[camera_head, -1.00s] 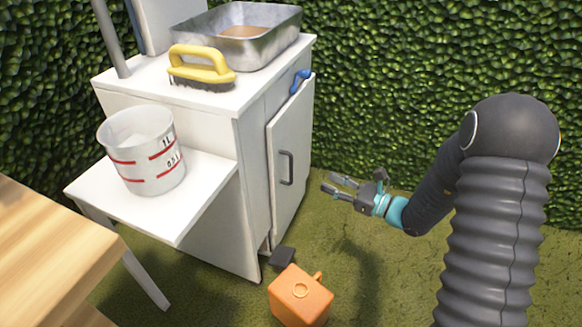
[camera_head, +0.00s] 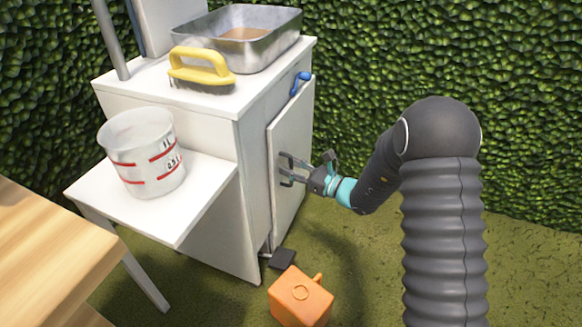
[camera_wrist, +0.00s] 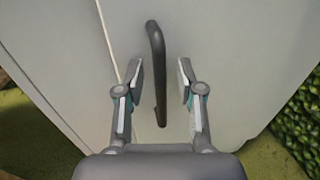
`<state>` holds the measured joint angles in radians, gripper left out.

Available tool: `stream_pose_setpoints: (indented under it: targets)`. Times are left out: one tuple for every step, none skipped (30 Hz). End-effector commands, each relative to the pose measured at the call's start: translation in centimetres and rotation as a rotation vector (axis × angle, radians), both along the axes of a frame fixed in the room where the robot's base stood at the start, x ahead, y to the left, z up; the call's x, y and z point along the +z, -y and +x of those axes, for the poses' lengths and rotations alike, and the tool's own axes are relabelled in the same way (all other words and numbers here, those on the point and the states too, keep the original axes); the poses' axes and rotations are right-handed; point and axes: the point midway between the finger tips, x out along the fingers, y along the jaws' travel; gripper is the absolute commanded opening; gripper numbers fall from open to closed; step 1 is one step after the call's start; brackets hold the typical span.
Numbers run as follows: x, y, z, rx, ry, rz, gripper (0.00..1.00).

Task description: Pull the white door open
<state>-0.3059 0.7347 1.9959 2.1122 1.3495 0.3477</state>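The white door (camera_head: 291,140) is on the right side of the white cabinet (camera_head: 215,150) and looks shut or nearly so. In the wrist view the door (camera_wrist: 222,60) fills much of the picture. Its dark handle (camera_wrist: 157,70) stands upright there, its lower part between my two fingers. My gripper (camera_wrist: 159,82) is open, with a finger on each side of the handle and a gap to each. In the head view my gripper (camera_head: 286,170) is in front of the door and hides most of the handle.
A blue latch (camera_head: 300,82) sits at the door's top. An orange can (camera_head: 300,298) and a dark block (camera_head: 283,258) are on the grass near the door. A hedge (camera_head: 400,60) rises behind.

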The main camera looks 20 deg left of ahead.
Motion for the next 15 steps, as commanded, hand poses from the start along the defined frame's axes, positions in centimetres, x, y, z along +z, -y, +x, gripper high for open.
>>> stream_pose_setpoints:
  targets:
    - [0.0, -0.16, 0.06, 0.0, 0.0, 0.0, 0.37]
    - [0.01, -0.22, 0.08, 0.0, 0.0, 0.0, 0.37]
    - [0.01, -0.25, 0.09, -0.001, 0.0, 0.0, 0.37]
    - [0.01, -0.27, 0.1, -0.001, 0.0, 0.0, 0.37]
    - [0.01, -0.27, 0.1, -0.001, 0.0, 0.0, 0.37]
    - [0.01, -0.26, 0.1, -0.001, 0.0, 0.0, 0.37]
    - [0.01, -0.26, 0.1, -0.001, 0.0, 0.0, 0.37]
    - [0.01, -0.25, 0.09, 0.0, 0.0, 0.0, 0.37]
    - [0.01, -0.25, 0.09, 0.0, 0.0, 0.0, 0.37]
    - [0.0, -0.26, 0.08, 0.0, 0.0, 0.0, 0.32]
    - [0.01, -0.26, 0.08, 0.0, 0.0, 0.0, 0.25]
    - [0.0, -0.25, 0.08, 0.0, 0.0, 0.0, 0.15]
    - [0.0, -0.25, 0.08, 0.0, 0.0, 0.0, 0.07]
    - [0.0, -0.25, 0.08, 0.0, 0.0, 0.0, 0.0]
    - [0.0, -0.25, 0.07, 0.0, 0.0, 0.0, 0.0]
